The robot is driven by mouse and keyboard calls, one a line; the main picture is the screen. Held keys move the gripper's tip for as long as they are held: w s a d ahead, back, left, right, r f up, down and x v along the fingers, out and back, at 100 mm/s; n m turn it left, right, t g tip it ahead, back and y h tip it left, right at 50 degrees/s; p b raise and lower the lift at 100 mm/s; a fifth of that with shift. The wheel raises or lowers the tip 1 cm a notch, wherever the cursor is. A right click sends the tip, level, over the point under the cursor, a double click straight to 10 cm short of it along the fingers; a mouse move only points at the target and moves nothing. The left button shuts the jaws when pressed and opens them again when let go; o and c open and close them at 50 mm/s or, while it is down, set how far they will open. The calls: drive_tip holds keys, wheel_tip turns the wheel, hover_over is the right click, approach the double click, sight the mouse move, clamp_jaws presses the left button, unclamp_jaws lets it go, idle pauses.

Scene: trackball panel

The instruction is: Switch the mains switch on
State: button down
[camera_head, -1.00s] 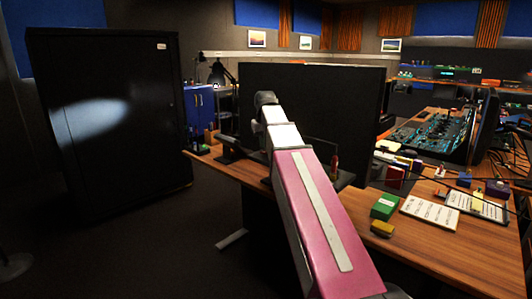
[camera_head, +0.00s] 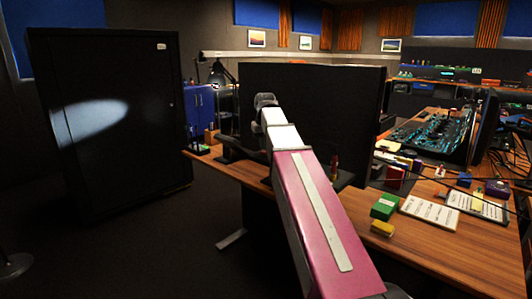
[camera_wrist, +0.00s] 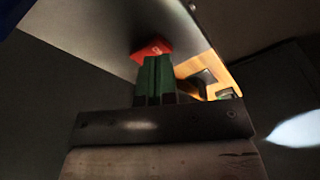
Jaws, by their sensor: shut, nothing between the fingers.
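In the wrist view, my gripper (camera_wrist: 153,78) shows two green fingers pressed together with nothing between them. A red part with a small white mark (camera_wrist: 150,49) sits right at the fingertips, against a grey panel surface (camera_wrist: 110,30). It looks like the mains switch, but its on or off position cannot be read. The fingertips overlap its lower edge in the picture; whether they touch it I cannot tell. In the head view my arm reaches towards the back of a black monitor, and neither my fingers nor the red part can be made out.
In the head view, a large black cabinet (camera_head: 110,120) stands at left. The black monitor (camera_head: 335,115) stands on the wooden desk (camera_head: 440,245). A green box (camera_head: 384,206), a yellow block (camera_head: 382,229) and papers lie at right. Dark floor is open between cabinet and desk.

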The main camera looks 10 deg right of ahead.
sight(264, 152)
drive_tip(key=shift+f, duration=0.85)
idle(0.5)
drive_tip(key=shift+r, duration=3.5)
